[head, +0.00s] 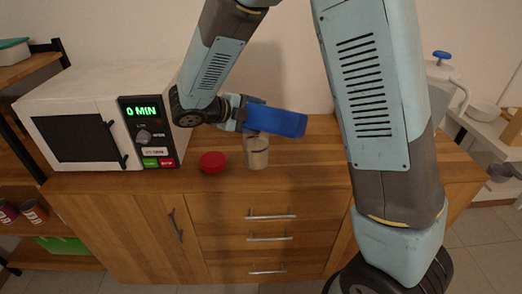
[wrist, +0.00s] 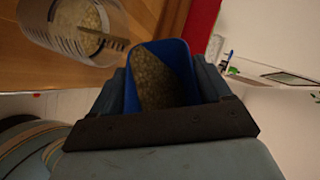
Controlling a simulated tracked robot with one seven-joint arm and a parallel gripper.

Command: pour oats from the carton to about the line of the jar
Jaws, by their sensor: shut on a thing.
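My gripper (head: 238,114) is shut on the blue carton (head: 277,121) and holds it tipped over, nearly level, above the jar. In the wrist view the carton's open mouth (wrist: 184,62) shows oats (wrist: 154,80) inside, between my fingers (wrist: 162,90). The clear jar (head: 256,156) stands upright on the wooden counter. It also shows in the wrist view (wrist: 38,14), with oats (wrist: 80,24) in it and a dark line on its wall. How the oats' level compares with the line I cannot tell. No falling stream is clearly visible.
A red lid (head: 213,162) lies on the counter (head: 305,167) left of the jar. A white microwave (head: 75,95) reading "0 MIN" stands further left. The counter right of the jar looks clear, though my arm hides part. A white kettle-like vessel (head: 440,70) is at the right.

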